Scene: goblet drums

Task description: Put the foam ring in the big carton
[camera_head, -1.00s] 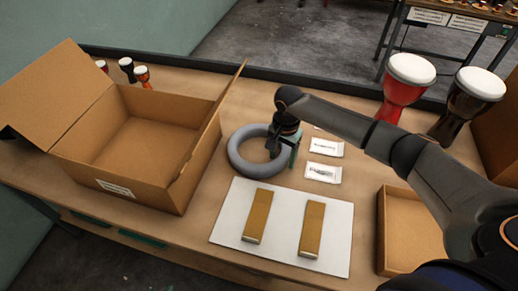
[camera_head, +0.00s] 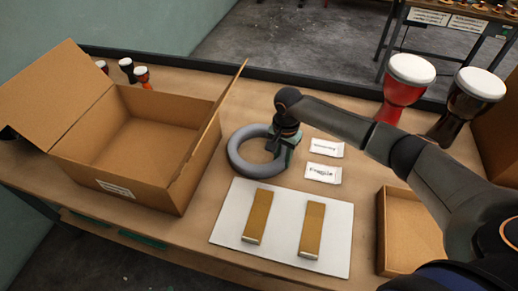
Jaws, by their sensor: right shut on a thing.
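The grey foam ring (camera_head: 247,162) lies on the table, between the big carton and two white labelled packets. My right gripper (camera_head: 279,156) is over the right side of the ring, pointing down and shut on the ring's wall. The fingertips are partly hidden by the gripper body and the ring. The big open carton (camera_head: 133,192) stands to the left of the ring, with its flaps spread and its inside empty. One flap rises on its right side, towards the ring. My left gripper is not in view.
A white board (camera_head: 281,226) with two brown bars lies in front of the ring. White packets (camera_head: 323,173) lie right of it. A small open box (camera_head: 410,235) is at the right. A red goblet drum (camera_head: 402,90) and a dark one (camera_head: 463,108) stand at the back right.

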